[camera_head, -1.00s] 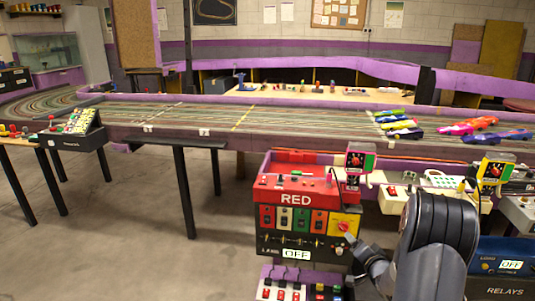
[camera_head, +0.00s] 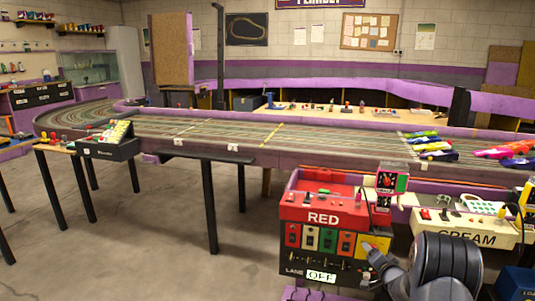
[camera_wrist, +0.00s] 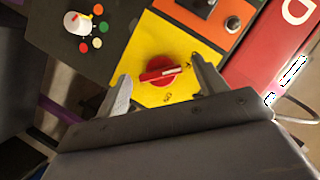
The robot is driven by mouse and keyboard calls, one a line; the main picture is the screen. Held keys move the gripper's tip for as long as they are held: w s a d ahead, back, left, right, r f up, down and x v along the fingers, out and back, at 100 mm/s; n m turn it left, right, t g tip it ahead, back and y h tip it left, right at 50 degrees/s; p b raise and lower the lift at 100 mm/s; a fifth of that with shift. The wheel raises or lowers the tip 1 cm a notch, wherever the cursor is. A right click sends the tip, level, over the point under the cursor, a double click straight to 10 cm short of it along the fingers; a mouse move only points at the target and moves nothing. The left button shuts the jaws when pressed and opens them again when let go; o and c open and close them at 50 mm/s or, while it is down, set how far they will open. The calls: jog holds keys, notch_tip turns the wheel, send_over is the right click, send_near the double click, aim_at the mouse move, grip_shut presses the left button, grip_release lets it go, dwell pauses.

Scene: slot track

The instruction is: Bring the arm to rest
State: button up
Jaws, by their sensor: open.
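My gripper (camera_wrist: 160,67) is open and empty, with its two fingers on either side of a red knob (camera_wrist: 160,70) on a yellow panel (camera_wrist: 172,47) in the wrist view. Whether the fingers touch the knob cannot be told. In the head view my dark arm (camera_head: 445,262) reaches in at the lower right, bent, with its gripper end close to the yellow panel (camera_head: 374,244) on the front of the red box marked RED (camera_head: 325,205).
The long slot track (camera_head: 300,140) with several cars runs behind. Open floor (camera_head: 150,235) lies at left.

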jog(key=p+v, duration=0.3)
jog(key=v, duration=0.8)
jog(key=w+f+m+t+b, duration=0.2)
jog(key=w+m+b, duration=0.3)
jog(key=m, duration=0.3)
jog(key=w+f+m+t+b, duration=0.2)
jog(key=w+m+t+b, duration=0.2)
jog(key=m, duration=0.5)
jog(key=shift+w+b, duration=0.75)
jog(key=shift+b, duration=0.45)
